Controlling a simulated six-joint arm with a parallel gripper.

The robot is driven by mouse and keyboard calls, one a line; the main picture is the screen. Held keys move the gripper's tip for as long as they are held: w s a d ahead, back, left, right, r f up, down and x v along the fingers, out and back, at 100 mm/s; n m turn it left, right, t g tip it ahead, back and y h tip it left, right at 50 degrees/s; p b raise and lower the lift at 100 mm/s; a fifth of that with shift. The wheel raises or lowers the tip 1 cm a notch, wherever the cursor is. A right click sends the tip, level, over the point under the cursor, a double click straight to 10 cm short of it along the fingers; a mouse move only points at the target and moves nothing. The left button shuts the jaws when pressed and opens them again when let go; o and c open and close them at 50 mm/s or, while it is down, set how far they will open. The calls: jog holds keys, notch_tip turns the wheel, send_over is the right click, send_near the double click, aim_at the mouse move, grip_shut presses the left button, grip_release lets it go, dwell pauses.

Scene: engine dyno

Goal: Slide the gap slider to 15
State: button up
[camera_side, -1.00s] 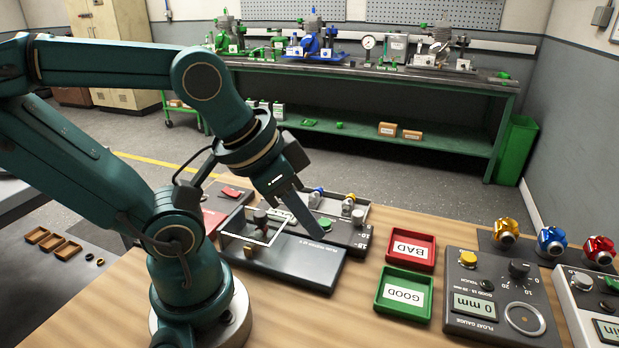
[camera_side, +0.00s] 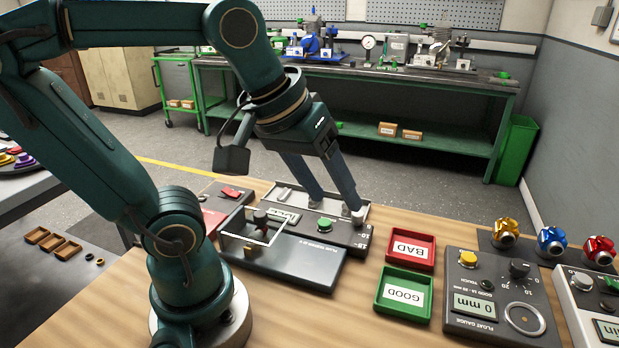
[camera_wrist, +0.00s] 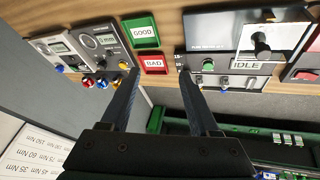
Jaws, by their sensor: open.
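My gripper (camera_side: 335,207) is open and empty, its two fingers pointing down over the rear of the dark control panel (camera_side: 345,236). In the wrist view my gripper (camera_wrist: 158,75) has one fingertip near the panel's end and the other beyond it. The panel carries a green button (camera_side: 324,223), small numbers at its right end, and a display reading IDLE (camera_wrist: 245,65). Small knobs (camera_wrist: 223,81) show along its edge in the wrist view. I cannot tell which is the gap slider or its setting; the fingers hide part of that area in the side view.
A black fixture with a pale frame (camera_side: 310,264) stands in front of the panel. A red BAD tray (camera_side: 411,250) and a green GOOD tray (camera_side: 403,294) lie to the right. The float gauge (camera_side: 500,300) is farther right. Bare wood (camera_side: 330,320) lies in front.

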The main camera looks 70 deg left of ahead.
jog(key=w+a+r+n+g, duration=0.1)
jog(key=w+a+n, duration=0.2)
jog(key=w+n, duration=0.25)
jog(key=n+g, duration=0.4)
jog(key=n, duration=0.3)
send_over(357, 218)
jog(key=f, duration=0.7)
jog(key=w+a+f, duration=0.1)
jog(key=f, duration=0.3)
jog(key=shift+f, duration=0.2)
jog(key=shift+s+f, duration=0.1)
jog(key=shift+f, duration=2.45)
grip_shut()
jog(key=shift+r, duration=0.1)
